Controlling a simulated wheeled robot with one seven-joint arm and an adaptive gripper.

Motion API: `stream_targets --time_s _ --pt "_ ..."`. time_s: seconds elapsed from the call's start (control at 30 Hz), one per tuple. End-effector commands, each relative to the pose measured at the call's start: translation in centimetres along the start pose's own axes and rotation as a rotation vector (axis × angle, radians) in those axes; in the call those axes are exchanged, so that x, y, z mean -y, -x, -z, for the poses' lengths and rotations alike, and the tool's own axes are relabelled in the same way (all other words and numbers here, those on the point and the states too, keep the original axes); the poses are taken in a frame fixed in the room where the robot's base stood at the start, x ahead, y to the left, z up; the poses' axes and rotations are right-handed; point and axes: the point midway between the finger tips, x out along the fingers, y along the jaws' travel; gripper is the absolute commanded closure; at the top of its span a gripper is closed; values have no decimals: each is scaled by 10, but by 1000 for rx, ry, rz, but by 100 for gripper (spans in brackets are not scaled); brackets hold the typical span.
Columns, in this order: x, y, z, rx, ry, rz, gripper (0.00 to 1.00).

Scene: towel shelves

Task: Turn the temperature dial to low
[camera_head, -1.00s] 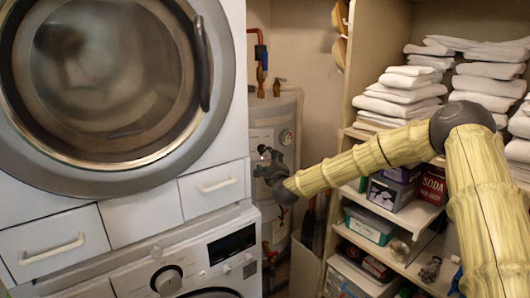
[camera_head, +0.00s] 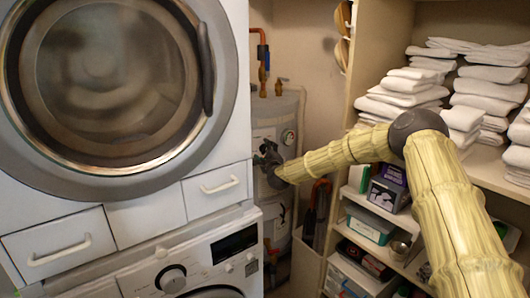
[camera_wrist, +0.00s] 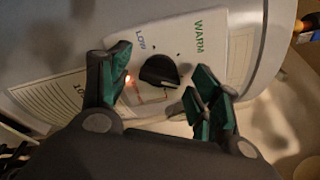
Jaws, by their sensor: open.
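The temperature dial (camera_wrist: 159,71) is a black knob on a white control panel (camera_wrist: 180,38) in the wrist view. The panel carries the words LOW, at the knob's upper left, and WARM, at its upper right. A small orange light glows to the left of the knob. My gripper (camera_wrist: 160,84) is open, with its green-padded fingers on the left and right of the knob; I cannot tell whether either touches it. In the head view my gripper (camera_head: 270,158) is in front of the white water heater (camera_head: 288,112) and hides the dial.
A washer (camera_head: 190,270) and the dryer (camera_head: 110,80) above it stand close on the left. Shelves with towels (camera_head: 400,92) and boxes (camera_head: 388,190) stand on the right. Copper pipes (camera_head: 262,60) rise above the heater.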

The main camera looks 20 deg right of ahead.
Motion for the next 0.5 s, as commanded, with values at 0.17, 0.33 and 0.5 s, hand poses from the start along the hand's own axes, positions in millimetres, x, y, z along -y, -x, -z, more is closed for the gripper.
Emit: stream_targets --time_s 0.17,0.33,0.5 --pt "0 0 0 0 0 0 41" --pt "0 0 0 0 0 0 72" --pt "0 0 0 0 1 0 83"
